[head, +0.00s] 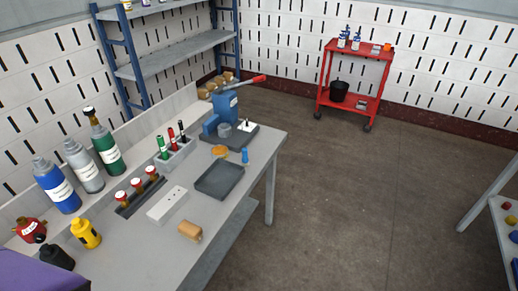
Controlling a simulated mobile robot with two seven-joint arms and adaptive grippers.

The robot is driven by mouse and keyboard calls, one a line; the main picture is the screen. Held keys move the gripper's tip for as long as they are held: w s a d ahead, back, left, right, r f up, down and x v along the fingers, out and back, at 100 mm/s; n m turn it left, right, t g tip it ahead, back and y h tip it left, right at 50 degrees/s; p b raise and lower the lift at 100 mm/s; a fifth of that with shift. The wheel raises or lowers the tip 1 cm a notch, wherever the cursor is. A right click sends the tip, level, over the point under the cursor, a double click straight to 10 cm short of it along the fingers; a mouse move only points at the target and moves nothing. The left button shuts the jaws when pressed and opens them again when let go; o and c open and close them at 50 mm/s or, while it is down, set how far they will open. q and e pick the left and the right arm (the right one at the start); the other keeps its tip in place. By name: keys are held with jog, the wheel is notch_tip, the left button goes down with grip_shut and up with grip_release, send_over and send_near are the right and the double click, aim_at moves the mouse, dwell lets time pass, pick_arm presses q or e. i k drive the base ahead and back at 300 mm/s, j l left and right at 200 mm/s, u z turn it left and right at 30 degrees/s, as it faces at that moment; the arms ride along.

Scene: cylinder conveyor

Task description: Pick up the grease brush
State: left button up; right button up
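No thing is clearly recognizable as the grease brush at this size. Three slim upright items, a green one (162,147), a red one (171,138) and a black one (182,132), stand in a grey holder (178,158) on the workbench; I cannot tell whether any is a brush. A small tan block-like item (190,231) lies near the bench's front edge. A flat orange-brown item (220,152) and a small blue item (245,155) are near the far end. Neither of my grippers is in view.
The grey workbench (235,190) also carries a dark tray (219,181), a white block (167,204), red-capped vials (137,183), several bottles (84,165) and a blue press (226,108). A red cart (352,75) stands at the back. The floor (350,200) right of the bench is clear.

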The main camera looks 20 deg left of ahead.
aim_at(245, 163)
jog(key=i+l, duration=0.2)
jog(key=i, duration=0.25)
jog(key=i+l, duration=0.25)
jog(key=i, duration=0.15)
jog(key=i+l, duration=0.2)
jog(key=i, duration=0.25)
jog(key=i+u, duration=0.1)
jog(key=u, duration=0.4)
jog(key=i+l+u, duration=0.1)
jog(key=u, duration=0.4)
jog(key=l+u, duration=0.15)
jog(key=u, duration=0.3)
jog(key=i+l, duration=0.05)
